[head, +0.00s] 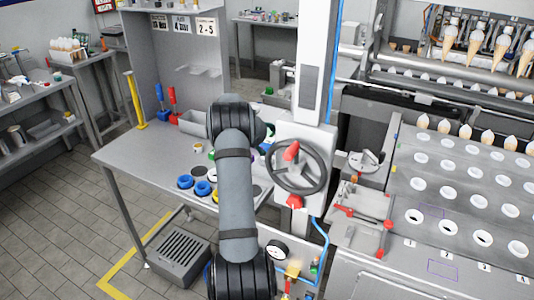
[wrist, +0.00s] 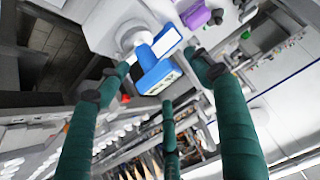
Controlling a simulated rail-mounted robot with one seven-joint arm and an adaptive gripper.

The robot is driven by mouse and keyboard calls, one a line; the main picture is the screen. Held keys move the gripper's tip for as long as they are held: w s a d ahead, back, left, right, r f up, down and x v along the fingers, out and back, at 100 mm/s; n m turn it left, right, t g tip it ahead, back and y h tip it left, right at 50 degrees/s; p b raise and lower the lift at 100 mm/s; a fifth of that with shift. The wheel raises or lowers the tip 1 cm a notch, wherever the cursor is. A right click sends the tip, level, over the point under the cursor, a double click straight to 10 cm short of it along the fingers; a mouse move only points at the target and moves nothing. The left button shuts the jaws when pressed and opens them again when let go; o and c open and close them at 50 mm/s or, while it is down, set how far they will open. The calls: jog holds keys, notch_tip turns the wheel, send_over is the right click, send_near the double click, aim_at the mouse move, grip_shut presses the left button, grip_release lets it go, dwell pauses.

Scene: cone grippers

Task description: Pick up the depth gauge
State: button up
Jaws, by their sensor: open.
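A blue device with a white panel and a small display (wrist: 158,68) shows in the wrist view, beside a white round part. It looks like the depth gauge, but I cannot be sure. My gripper (wrist: 160,84) has dark green fingers spread around this device in the picture, with no visible grip on it. The fingers are open and empty, and how far they are from the device is unclear. In the head view my arm covers most of the gripper, and I cannot clearly make out the device there.
A grey worktable (head: 135,158) holds blue rings (head: 202,188) and a grey bin (head: 194,123). A handwheel (head: 324,164) on a white column stands close to the right of my arm. A perforated machine plate (head: 460,205) lies further right. A purple object (wrist: 196,15) shows in the wrist view.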

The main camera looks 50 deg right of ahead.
jog(key=shift+c, duration=0.6)
jog(key=c, duration=1.5)
grip_shut()
